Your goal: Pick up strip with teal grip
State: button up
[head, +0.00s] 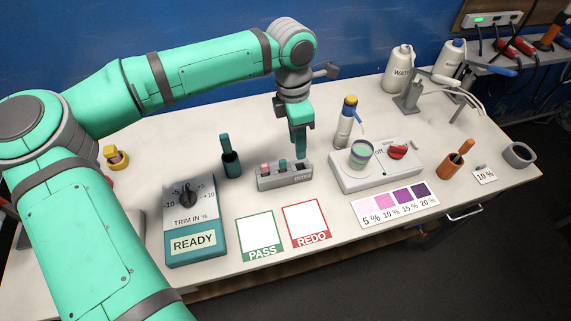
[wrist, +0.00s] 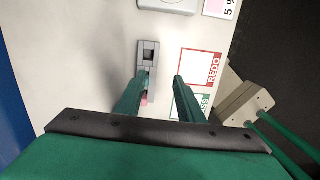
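The strip with the teal grip (head: 283,164) stands upright in a small grey rack (head: 275,183), beside a strip with a pink grip (head: 265,169). The rack also shows in the wrist view (wrist: 149,46), where a bit of the pink grip (wrist: 145,99) shows near my left-hand finger. My gripper (head: 300,154) points down over the right end of the rack, close to the teal grip. In the wrist view my gripper (wrist: 159,77) has its fingers apart, with nothing visible held between them. The left-hand finger overlaps the rack and partly hides the strips.
A white cell unit with a red knob (head: 398,152) and a beaker (head: 361,151) stands right of the rack. A dark green holder (head: 231,163) and the trim box (head: 190,219) stand left. PASS (head: 262,233) and REDO (head: 306,222) cards lie in front.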

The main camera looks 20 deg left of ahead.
aim_at(283, 161)
jog(key=a+y, duration=0.1)
jog(key=a, duration=0.2)
jog(key=shift+a, duration=0.3)
notch_tip(283, 161, down, 5)
jog(key=shift+w+d, duration=0.1)
jog(key=shift+w, duration=0.05)
jog(key=shift+a+f, duration=0.2)
jog(key=shift+f, duration=0.35)
notch_tip(283, 161, down, 4)
jog(key=shift+f, duration=0.1)
grip_shut()
